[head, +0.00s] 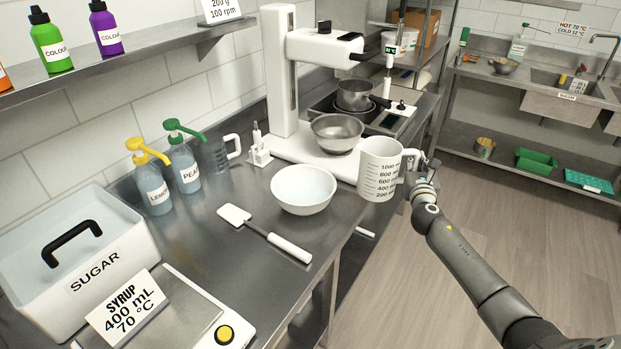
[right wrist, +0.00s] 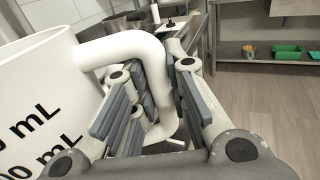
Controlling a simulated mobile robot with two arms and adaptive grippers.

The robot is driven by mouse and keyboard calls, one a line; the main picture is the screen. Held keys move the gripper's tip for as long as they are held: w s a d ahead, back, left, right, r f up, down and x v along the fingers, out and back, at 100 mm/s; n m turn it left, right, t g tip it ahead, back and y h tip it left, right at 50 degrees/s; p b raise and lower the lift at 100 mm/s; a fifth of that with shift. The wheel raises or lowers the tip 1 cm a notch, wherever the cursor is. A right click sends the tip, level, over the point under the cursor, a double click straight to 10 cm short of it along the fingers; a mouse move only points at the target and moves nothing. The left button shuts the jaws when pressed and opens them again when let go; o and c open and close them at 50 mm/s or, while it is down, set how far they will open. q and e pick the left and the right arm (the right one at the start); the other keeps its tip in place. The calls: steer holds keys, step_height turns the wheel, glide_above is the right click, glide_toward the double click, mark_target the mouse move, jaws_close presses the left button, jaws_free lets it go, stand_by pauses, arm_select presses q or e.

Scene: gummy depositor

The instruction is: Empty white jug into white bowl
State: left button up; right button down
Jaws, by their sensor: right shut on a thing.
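The white jug (head: 379,172) has volume marks on its side and stands upright in the air beyond the counter's front edge, right of the bowl. My right gripper (head: 412,176) is shut on the jug's handle. The right wrist view shows the handle (right wrist: 158,80) between the fingers (right wrist: 152,100) and the jug's wall (right wrist: 38,95) at the left. The jug's inside is hidden. The white bowl (head: 303,190) sits on the steel counter, apart from the jug, and no contents show in it. My left gripper is not in view.
A white spatula (head: 264,233) lies in front of the bowl. The mixer (head: 290,75) with a steel bowl (head: 337,133) stands behind. Pump bottles (head: 153,188), a clear jug (head: 217,153), the sugar bin (head: 75,255) and a scale (head: 190,308) with a syrup card are at left.

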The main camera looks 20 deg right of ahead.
steer(key=d+p+v, duration=0.1)
steer(key=p+v, duration=0.1)
steer(key=v, duration=0.4)
steer(key=shift+s, duration=0.35)
steer(key=shift+w+a, duration=0.1)
steer(key=shift+a, duration=0.05)
stand_by(0.4)
